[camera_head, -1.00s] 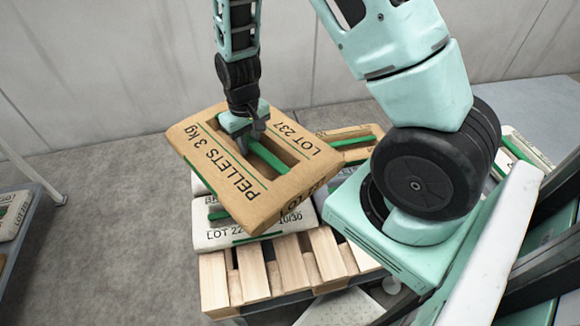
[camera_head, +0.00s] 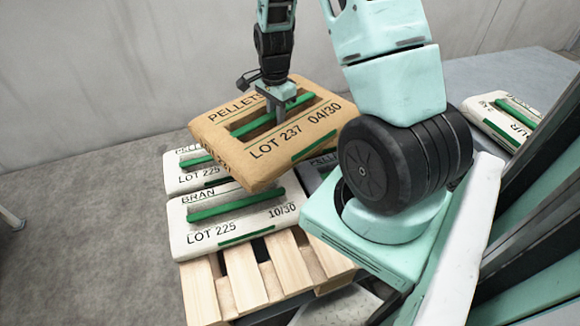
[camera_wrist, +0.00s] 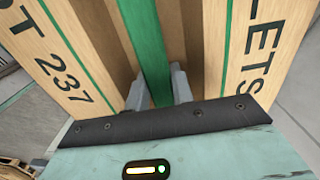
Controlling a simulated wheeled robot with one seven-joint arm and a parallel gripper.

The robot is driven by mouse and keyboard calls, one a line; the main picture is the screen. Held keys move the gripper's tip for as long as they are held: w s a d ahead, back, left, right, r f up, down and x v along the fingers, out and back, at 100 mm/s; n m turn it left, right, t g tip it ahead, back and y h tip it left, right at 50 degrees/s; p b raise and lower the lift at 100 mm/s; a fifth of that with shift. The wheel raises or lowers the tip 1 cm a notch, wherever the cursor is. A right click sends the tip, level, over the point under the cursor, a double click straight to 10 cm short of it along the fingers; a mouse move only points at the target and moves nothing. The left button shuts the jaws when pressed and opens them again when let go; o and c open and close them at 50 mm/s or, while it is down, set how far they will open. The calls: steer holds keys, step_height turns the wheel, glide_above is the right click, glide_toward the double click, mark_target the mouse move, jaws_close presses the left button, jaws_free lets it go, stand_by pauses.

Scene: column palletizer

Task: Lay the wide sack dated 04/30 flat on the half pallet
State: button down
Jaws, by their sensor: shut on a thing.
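A wide brown sack (camera_head: 262,152) reads PELLETS, LOT 237, 04/30. My gripper (camera_head: 281,108) is shut on its green handle strip, and the sack hangs tilted above the pallet load. In the wrist view the green strip (camera_wrist: 148,45) runs between my two fingers (camera_wrist: 158,92). The half pallet (camera_head: 250,278) shows bare wooden slats at its front.
My own arm covers the pallet's right side. A white sack (camera_head: 507,118) with a green strip lies on a grey surface (camera_head: 500,75) at the right. A plain wall stands behind.

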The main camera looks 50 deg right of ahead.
mark_target(289, 108)
steer(key=d+m, duration=0.1)
steer(key=s+d+f+m+b, duration=0.1)
steer(key=d+m, duration=0.1)
steer(key=m, duration=0.1)
steer(key=shift+s+d+f+b, duration=0.25)
steer(key=shift+d+b, duration=0.05)
steer(key=shift+b, duration=0.1)
steer(key=shift+s+d+f, duration=0.1)
steer(key=shift+f, duration=0.05)
step_height(289, 108, down, 10)
steer(key=b, duration=0.1)
steer(key=shift+b, duration=0.3)
steer(key=shift+f+b, duration=0.3)
steer(key=shift+f, duration=0.2)
steer(key=c, duration=1.2)
jaws_free()
steer(key=shift+s+f, duration=0.1)
steer(key=shift+s, duration=0.05)
